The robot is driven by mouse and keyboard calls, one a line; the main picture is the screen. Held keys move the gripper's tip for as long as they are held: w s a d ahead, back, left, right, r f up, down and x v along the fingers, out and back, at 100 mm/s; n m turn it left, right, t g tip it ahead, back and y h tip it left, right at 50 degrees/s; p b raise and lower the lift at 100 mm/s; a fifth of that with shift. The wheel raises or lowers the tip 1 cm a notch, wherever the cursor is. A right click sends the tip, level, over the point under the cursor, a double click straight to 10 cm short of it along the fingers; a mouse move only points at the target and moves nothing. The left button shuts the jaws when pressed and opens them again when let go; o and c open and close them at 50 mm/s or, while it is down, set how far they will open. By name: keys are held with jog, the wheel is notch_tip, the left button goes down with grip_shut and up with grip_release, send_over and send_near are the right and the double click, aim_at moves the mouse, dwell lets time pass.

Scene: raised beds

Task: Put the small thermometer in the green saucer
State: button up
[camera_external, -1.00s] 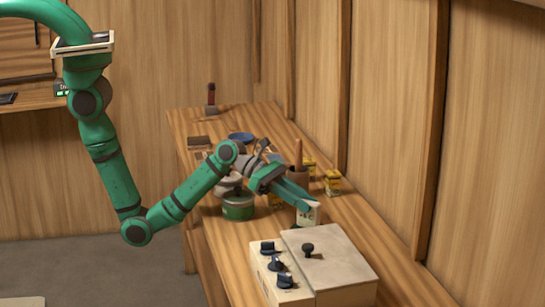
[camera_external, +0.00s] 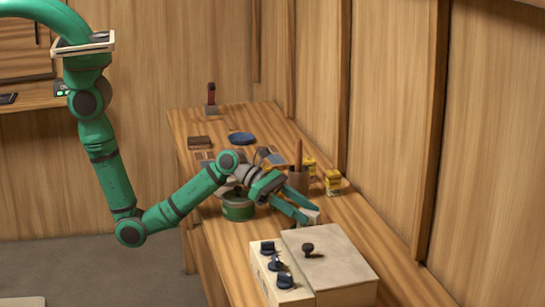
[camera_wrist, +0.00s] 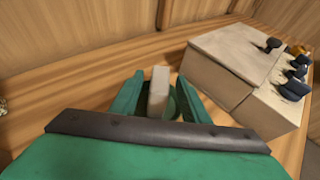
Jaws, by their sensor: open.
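The small thermometer, a pale block-like piece (camera_wrist: 158,88), stands between the fingers of my gripper (camera_wrist: 159,77) in the wrist view, with a gap on each side. In the outside view its pale top (camera_external: 311,215) shows beside the fingertips of my gripper (camera_external: 304,212). My gripper is open and low over the bench. A dark green patch, which looks like the green saucer (camera_wrist: 172,104), shows beside the thermometer between the fingers. Most of it is hidden, so I cannot tell exactly how the thermometer rests on it.
A beige box with dark knobs (camera_external: 330,262) stands close in front of my gripper. A blue dish (camera_external: 242,138) is farther back. The bench's near left strip is bare.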

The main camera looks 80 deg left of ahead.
jog(key=shift+r, duration=0.2)
jog(key=v, duration=1.2)
jog(key=shift+d, duration=0.1)
